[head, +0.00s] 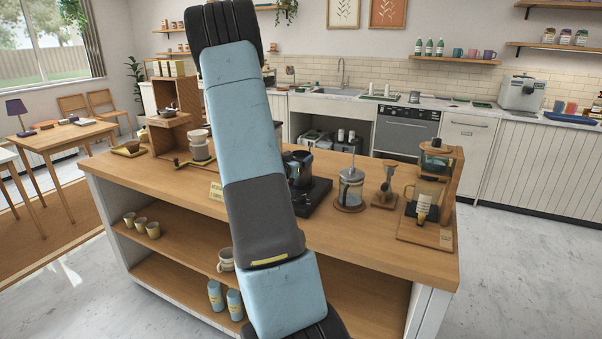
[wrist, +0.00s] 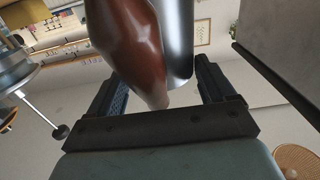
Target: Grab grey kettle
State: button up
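In the wrist view my gripper (wrist: 161,66) has its two fingers spread wide. A glossy brown wooden handle (wrist: 138,45) lies between them, close to the palm, with a smooth grey metal part (wrist: 179,38) right beside it. They look like parts of the kettle, but most of it is out of this view. I see no finger clearly pressing on the handle. In the head view a dark, shiny kettle-like vessel (head: 298,166) stands on a black plate (head: 317,193) on the wooden counter. My arm partly covers it and hides my gripper there.
A French press (head: 351,188) stands just right of the plate, then a small wooden stand (head: 385,185) and a coffee maker (head: 431,187). A grinder (head: 199,146) stands to the left. Bare counter (head: 330,233) lies in front.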

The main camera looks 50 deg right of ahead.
jog(key=c, duration=1.2)
jog(key=shift+c, duration=0.5)
jog(key=shift+r, duration=0.1)
